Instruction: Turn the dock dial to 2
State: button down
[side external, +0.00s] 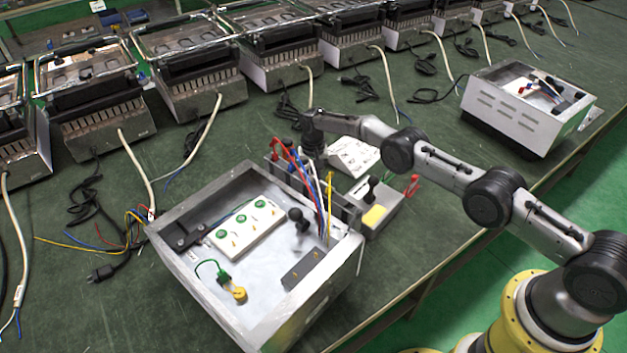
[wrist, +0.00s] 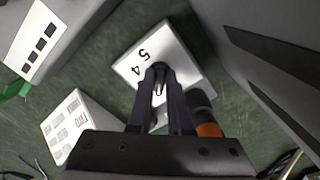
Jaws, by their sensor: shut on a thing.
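In the wrist view, the dock dial's white plate (wrist: 185,50) lies below my gripper (wrist: 159,74), with the upside-down digits 5 and 4 showing near its upper left edge. My gripper's two dark fingers are shut on the dial's small knob, which is mostly hidden between the fingertips. The knob's pointer and the other digits cannot be made out. In the side external view, my gripper (side external: 313,145) points down behind the open metal housing (side external: 190,205). Its fingertips and the dial are hidden there by coloured wires and the housing's far wall.
A white panel with buttons (side external: 352,156) and a grey box with a yellow label (side external: 376,215) stand close to my gripper. Red, blue and yellow wires (side external: 322,195) rise beside it. Another open housing (side external: 525,108) is at right. Several heater units line the back.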

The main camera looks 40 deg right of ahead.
dwell(0.3)
jog(key=c, duration=0.8)
grip_release()
jog(key=shift+c, duration=0.2)
notch_tip(320, 180, up, 14)
